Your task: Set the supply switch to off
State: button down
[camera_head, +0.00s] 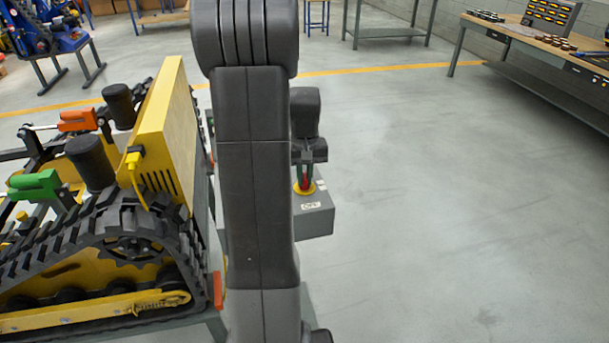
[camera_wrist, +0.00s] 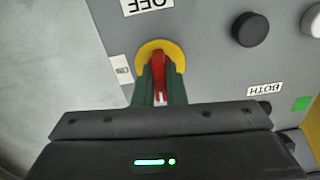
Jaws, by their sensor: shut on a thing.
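The supply switch has a red handle (camera_wrist: 158,70) on a round yellow plate (camera_wrist: 146,50), set on a grey box (camera_head: 318,221). My gripper (camera_wrist: 158,88) is shut on the red handle, with one green finger on each side of it. In the head view my gripper (camera_head: 304,180) reaches down to the switch from above. A white OFF label (camera_wrist: 148,4) sits beside the yellow plate and appears upside down in the wrist view. The gripper body hides the near part of the box, and which mark the handle points to is unclear.
A black knob (camera_wrist: 249,29) and a white knob (camera_wrist: 312,20) stand on the same box, with a green square (camera_wrist: 302,103) near BOTH. A yellow tracked carrier (camera_head: 150,125) stands to the left. The floor (camera_head: 450,200) to the right is clear up to a workbench (camera_head: 545,45).

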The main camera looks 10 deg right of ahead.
aim_at(304, 175)
jog(key=shift+n, duration=0.6)
jog(key=c, duration=1.5)
grip_release()
notch_tip(304, 175, up, 14)
jog(key=shift+f, duration=0.1)
notch_tip(304, 175, down, 14)
jog(key=shift+r, duration=0.1)
jog(key=shift+r, duration=0.1)
